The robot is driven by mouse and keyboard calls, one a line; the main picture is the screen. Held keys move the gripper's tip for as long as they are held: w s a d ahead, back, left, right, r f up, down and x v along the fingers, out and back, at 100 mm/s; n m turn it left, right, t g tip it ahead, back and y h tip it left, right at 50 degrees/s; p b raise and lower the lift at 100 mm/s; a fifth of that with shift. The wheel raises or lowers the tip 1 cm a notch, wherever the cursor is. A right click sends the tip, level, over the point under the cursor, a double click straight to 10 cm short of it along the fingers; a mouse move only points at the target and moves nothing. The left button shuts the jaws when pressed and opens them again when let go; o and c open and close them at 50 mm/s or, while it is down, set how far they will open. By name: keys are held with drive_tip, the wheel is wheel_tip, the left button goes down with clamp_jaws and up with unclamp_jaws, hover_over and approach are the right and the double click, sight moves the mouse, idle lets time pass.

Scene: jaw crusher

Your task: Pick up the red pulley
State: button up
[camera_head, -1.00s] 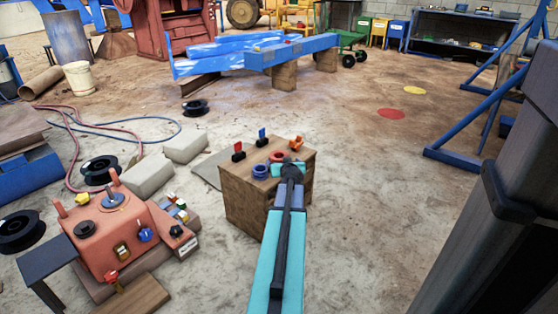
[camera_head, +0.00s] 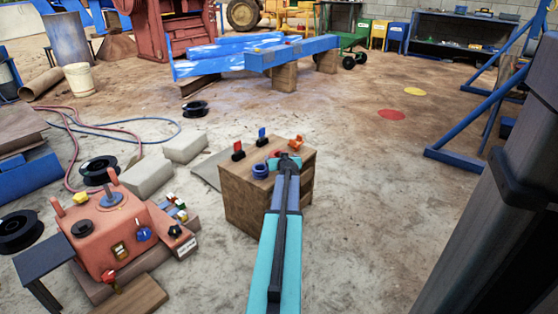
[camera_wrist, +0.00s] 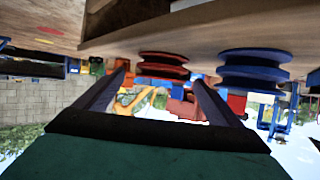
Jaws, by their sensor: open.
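The red pulley (camera_wrist: 163,66) stands on the wooden cabinet top, which shows upside down at the top of the wrist view. It lies ahead of my gripper (camera_wrist: 159,76), between the lines of the two open fingers, which hold nothing. A blue pulley stands beside the red one, in the wrist view (camera_wrist: 253,70) to the right and in the head view (camera_head: 260,170) in front.
A salmon control box (camera_head: 110,235) stands to the left. The floor to the right of the cabinet is clear.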

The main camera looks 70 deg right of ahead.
sight(278, 155)
drive_tip(key=shift+w+d, duration=0.1)
idle(0.3)
drive_tip(key=shift+b+x, duration=1.25)
drive_tip(key=shift+x, duration=1.35)
drive_tip(key=shift+w, duration=0.1)
drive_tip(key=c, duration=1.8)
drive_tip(key=shift+c, duration=1.2)
drive_tip(key=shift+r, duration=0.25)
drive_tip(key=shift+r+p, duration=1.3)
drive_tip(key=shift+r, duration=0.35)
drive_tip(key=s+a+p, duration=0.1)
drive_tip(key=s+a, duration=0.2)
drive_tip(key=a, duration=0.4)
drive_tip(key=s+a+r+p, duration=0.1)
drive_tip(key=s+a+p, duration=0.1)
drive_tip(key=a, duration=0.5)
drive_tip(key=shift+s+a+r, duration=0.15)
drive_tip(key=shift+s+a, duration=0.15)
drive_tip(key=shift+s, duration=0.6)
